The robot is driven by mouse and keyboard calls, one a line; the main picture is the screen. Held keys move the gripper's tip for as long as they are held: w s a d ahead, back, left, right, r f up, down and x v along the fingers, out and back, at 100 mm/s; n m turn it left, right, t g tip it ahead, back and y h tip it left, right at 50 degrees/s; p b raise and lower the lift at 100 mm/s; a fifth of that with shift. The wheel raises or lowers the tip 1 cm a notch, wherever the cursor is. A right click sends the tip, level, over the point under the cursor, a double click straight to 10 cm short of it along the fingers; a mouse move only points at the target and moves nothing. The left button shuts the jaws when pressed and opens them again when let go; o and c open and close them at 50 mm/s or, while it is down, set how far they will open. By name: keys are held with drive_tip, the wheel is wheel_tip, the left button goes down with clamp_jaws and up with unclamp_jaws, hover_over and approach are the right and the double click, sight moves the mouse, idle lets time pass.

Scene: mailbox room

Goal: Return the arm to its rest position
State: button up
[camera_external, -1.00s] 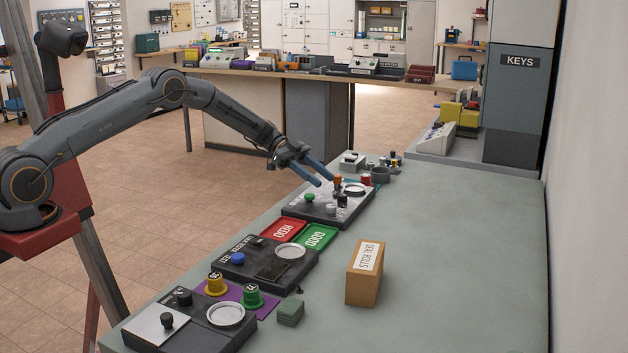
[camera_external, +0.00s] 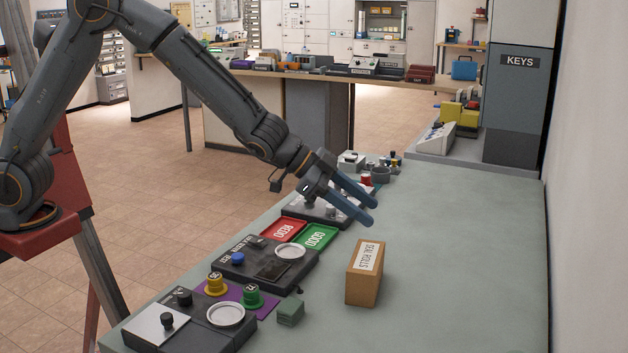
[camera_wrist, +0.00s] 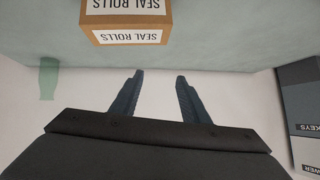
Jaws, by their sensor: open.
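My gripper (camera_external: 371,206) is open and empty, its two blue fingers apart. In the external view it hangs over the bench (camera_external: 440,260), in front of the far dark device (camera_external: 295,212), which it partly hides. My arm is bent high at the left and slopes down to the right. In the wrist view my gripper (camera_wrist: 158,78) shows spread fingers with nothing between them.
A brown SEAL ROLLS box (camera_external: 364,285) stands on the bench to the right of the devices; it also shows in the wrist view (camera_wrist: 126,22). Red (camera_external: 284,230) and green (camera_external: 320,236) trays lie mid-bench. A grey KEYS cabinet (camera_external: 518,100) stands at the back right. The bench's right side is clear.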

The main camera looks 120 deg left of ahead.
drive_tip(key=s+d+f+g, duration=0.2)
drive_tip(key=s+d, duration=0.5)
drive_tip(key=d, duration=0.2)
drive_tip(key=s+d+f+g+h, duration=0.1)
drive_tip(key=s+d+f+g, duration=0.1)
drive_tip(key=s+d, duration=0.5)
drive_tip(key=s+d+f+g+h, duration=0.1)
drive_tip(key=s+d+f+g, duration=0.1)
drive_tip(key=s+d, duration=0.5)
drive_tip(key=shift+d+f+g, duration=0.15)
drive_tip(key=shift+d+g, duration=0.25)
drive_tip(key=shift+d, duration=2.2)
drive_tip(key=s+d+g, duration=0.1)
drive_tip(key=s+d, duration=0.3)
drive_tip(key=s, duration=0.2)
drive_tip(key=s+d+f+m+g+h, duration=0.1)
drive_tip(key=s+d+g, duration=0.1)
drive_tip(key=s+d, duration=0.2)
drive_tip(key=s, duration=0.3)
drive_tip(key=shift+d+f+h, duration=0.25)
drive_tip(key=shift+d+h, duration=0.05)
drive_tip(key=shift+c, duration=0.5)
